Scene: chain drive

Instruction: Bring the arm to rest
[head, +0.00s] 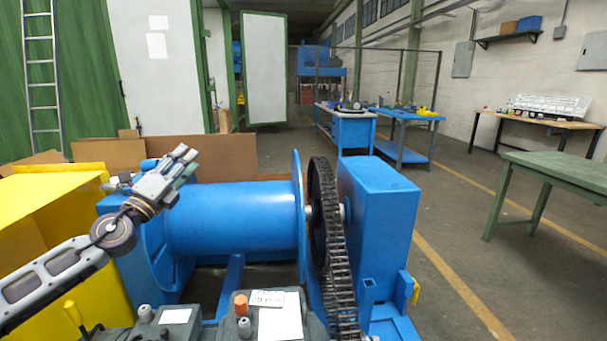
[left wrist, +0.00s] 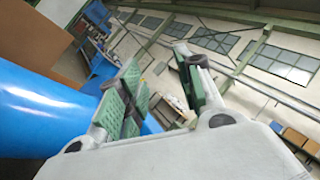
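My left arm comes in from the left in the head view. My left gripper (head: 185,158) is raised in front of the blue drum (head: 240,215), its fingers pointing up and to the right. In the left wrist view the green-padded fingers of the left gripper (left wrist: 157,68) stand apart with nothing between them. The black chain (head: 335,255) runs over a dark wheel between the drum and a blue box housing (head: 380,205), well to the right of the gripper. My right gripper is not in view.
A yellow block (head: 45,220) stands at the left by my arm. A grey console (head: 285,315) with knobs and a lever is at the front. A green table (head: 565,170) stands at the right. The floor (head: 465,255) between the housing and that table is clear.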

